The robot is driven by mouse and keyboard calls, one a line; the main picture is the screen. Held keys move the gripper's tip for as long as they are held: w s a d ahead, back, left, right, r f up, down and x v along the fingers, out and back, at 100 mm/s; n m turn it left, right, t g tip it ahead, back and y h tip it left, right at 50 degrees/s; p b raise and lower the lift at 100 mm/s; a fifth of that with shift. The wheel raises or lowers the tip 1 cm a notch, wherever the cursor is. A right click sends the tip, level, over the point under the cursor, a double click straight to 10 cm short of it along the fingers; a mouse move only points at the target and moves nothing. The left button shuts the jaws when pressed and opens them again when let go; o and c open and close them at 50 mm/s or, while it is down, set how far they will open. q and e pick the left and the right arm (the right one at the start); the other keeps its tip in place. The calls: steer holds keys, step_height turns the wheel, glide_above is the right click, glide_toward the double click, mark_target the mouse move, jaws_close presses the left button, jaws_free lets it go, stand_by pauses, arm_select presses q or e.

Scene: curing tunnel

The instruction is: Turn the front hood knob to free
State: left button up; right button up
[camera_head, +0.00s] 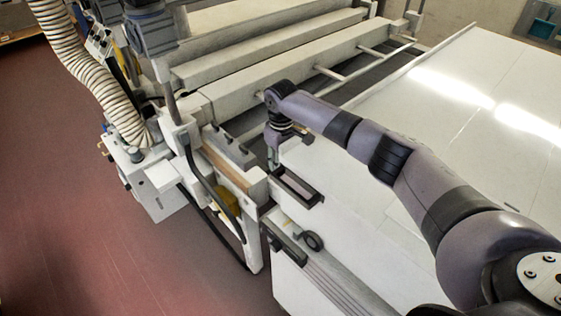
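My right arm reaches in from the right, and its gripper (273,158) points down at the near end of the machine's bed. Its fingers are small and partly hidden by the wrist, so I cannot tell whether they are open or shut, or whether they touch anything. Several small dark knob-like parts show: one on the white box (135,154) at the left, one on the end block (242,150) left of the gripper, and a round black one (312,241) below it. I cannot tell which is the front hood knob. My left gripper is not in view.
A ribbed hose (88,70) runs down to the machine at the left. Long pale beams (275,72) cross the back. A wide white panel (455,130) lies under my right arm. The reddish floor (70,220) at the left is clear.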

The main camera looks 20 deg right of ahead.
steer(key=shift+w+d+y, duration=0.1)
steer(key=shift+y, duration=0.6)
steer(key=shift+g, duration=0.3)
steer(key=o, duration=1.2)
steer(key=shift+c, duration=0.2)
step_height(320, 180, up, 12)
steer(key=d, duration=0.1)
steer(key=shift+w+d, duration=0.3)
steer(key=shift+d, duration=0.1)
steer(key=shift+f, duration=0.1)
